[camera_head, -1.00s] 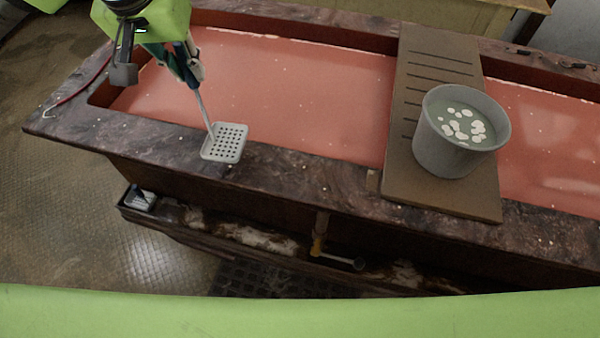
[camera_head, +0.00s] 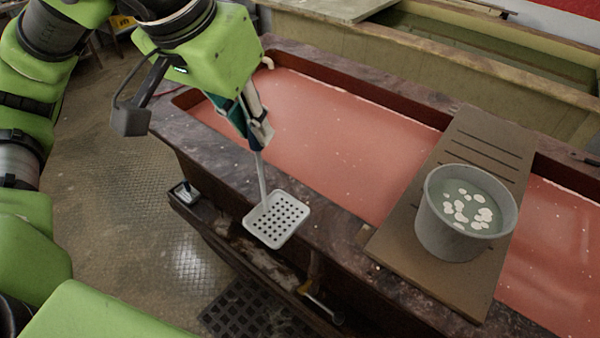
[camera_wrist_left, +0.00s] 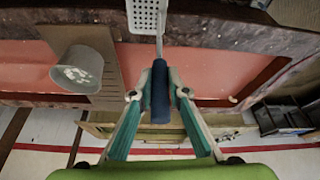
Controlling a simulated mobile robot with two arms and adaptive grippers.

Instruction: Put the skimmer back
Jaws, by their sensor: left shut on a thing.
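The skimmer (camera_head: 276,220) has a pale perforated square head on a thin grey shaft. My left gripper (camera_head: 262,135) is shut on its dark blue handle, and the head hangs below the fingers, over the front edge of the trough in the head view. In the left wrist view the blue handle (camera_wrist_left: 160,92) lies between the two fingers of the left gripper (camera_wrist_left: 161,88), and the perforated head (camera_wrist_left: 146,15) shows at the top. I cannot tell whether the head touches the rim. My right gripper is not in view.
A long trough (camera_head: 335,195) holds reddish liquid. A slotted brown board (camera_head: 400,245) lies across it and bears a grey bucket (camera_head: 450,240) with white pieces in liquid. A low ledge (camera_head: 225,240) with a small dark tray (camera_head: 184,193) runs along its front. Pale yellow troughs stand behind.

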